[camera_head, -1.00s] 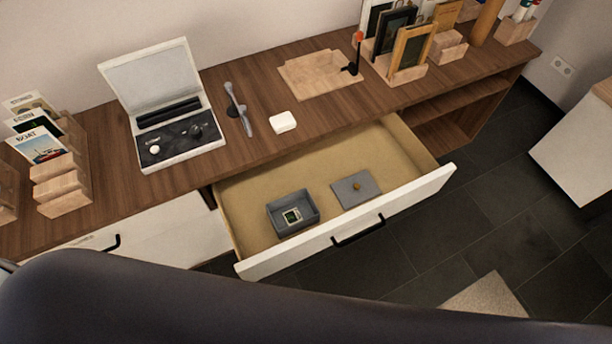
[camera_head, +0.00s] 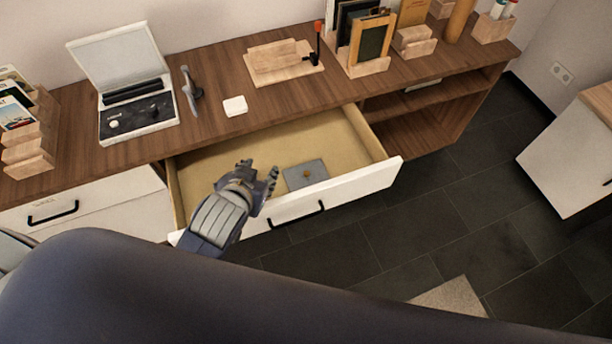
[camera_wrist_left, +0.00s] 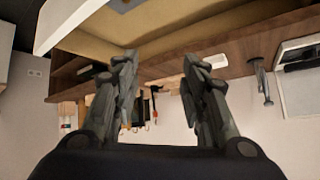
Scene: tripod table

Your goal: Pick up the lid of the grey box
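The grey lid (camera_head: 306,173) with its small brown knob lies flat in the open drawer (camera_head: 345,140). My left gripper (camera_head: 258,170) is over the drawer, just left of the lid and apart from it. Its fingers are spread and empty; the left wrist view also shows them apart (camera_wrist_left: 160,58), with nothing between them. The grey box is hidden behind my left gripper and forearm. My right gripper is in neither view.
The white drawer front (camera_head: 350,194) with a black handle borders the near side. On the wooden desktop (camera_head: 215,125) behind are an open white case (camera_head: 138,120), a small white block (camera_head: 235,106) and a wooden board (camera_head: 283,64). Dark floor lies to the right.

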